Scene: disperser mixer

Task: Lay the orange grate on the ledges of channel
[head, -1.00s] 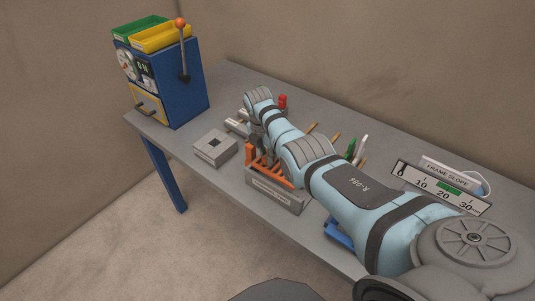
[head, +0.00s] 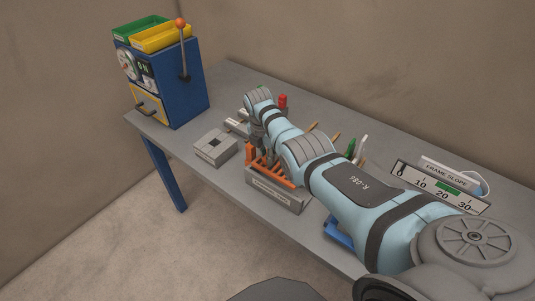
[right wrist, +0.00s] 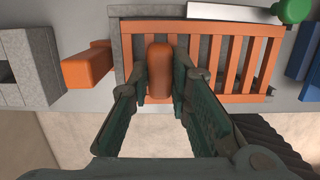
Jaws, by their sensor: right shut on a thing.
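The orange grate (right wrist: 228,62) is a slatted frame seen from above in the right wrist view. An upright orange handle (right wrist: 160,72) stands between the fingers of my right gripper (right wrist: 160,88), which is shut on it. The grey channel (head: 275,198) stands on the table in the head view, with the grate (head: 274,173) at its top. In the wrist view, grey channel walls (right wrist: 140,38) show along the grate's far and left sides. I cannot tell whether the grate touches the ledges. My left gripper is not in view.
An orange block (right wrist: 88,67) and a grey block with a square hole (head: 215,147) lie left of the channel. A blue machine (head: 180,85) stands at the table's left end. Pens (head: 352,149) and a slope gauge (head: 440,188) are to the right.

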